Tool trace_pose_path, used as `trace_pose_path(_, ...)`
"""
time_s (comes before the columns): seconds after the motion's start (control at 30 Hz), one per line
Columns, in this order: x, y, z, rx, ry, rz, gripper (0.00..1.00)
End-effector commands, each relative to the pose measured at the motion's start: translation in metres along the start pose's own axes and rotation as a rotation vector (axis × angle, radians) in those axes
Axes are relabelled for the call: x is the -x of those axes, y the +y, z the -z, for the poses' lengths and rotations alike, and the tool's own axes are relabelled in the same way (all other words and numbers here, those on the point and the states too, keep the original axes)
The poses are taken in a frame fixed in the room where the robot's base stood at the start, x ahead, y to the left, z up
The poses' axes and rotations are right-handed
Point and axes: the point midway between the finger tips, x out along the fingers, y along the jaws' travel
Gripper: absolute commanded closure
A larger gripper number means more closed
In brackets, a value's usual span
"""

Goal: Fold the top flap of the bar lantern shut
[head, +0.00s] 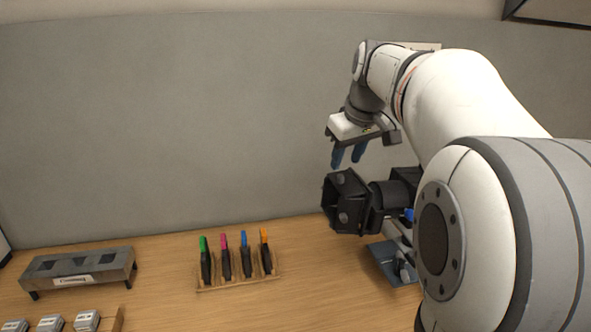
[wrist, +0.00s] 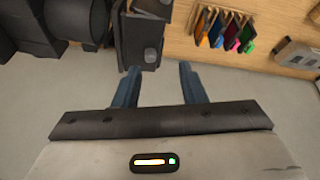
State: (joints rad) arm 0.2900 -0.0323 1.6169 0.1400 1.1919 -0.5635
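The bar lantern (head: 388,195) is a black lamp on a stand in the head view, its front facing left. Black flaps (head: 345,203) stand out around its front like an open box. The top flap looks raised and sticking forward, but its exact angle is unclear. In the wrist view the lantern body (wrist: 65,22) is at top left, with a dark flap bearing a round knob (wrist: 140,38) beside it. My gripper (head: 348,160) has two blue fingers, apart and empty, just above the flaps. In the wrist view the fingertips (wrist: 158,82) are close below the flap's edge.
A wooden rack (head: 238,285) holds several black pieces with coloured tops, left of the lantern. A grey metal box (head: 79,270) with a label and small grey blocks (head: 50,322) are farther left. A grey wall (head: 150,120) stands behind. Bare table (head: 165,290) lies between.

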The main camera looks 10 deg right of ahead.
Motion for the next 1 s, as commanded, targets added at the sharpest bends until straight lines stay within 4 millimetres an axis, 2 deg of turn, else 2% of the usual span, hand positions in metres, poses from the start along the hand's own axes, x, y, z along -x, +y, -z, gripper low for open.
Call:
trace_pose_path(0.1,0.001,0.014,0.011,0.020,0.007,-0.001,0.62)
trace_pose_path(0.23,-0.008,0.017,0.014,0.027,0.009,0.000,0.62)
trace_pose_path(0.63,-0.066,0.016,0.015,0.027,0.009,0.000,0.62)
trace_pose_path(0.8,-0.074,0.015,0.015,0.027,0.011,-0.001,0.62)
trace_pose_path(1.0,-0.074,0.015,0.015,0.027,0.011,-0.002,0.62)
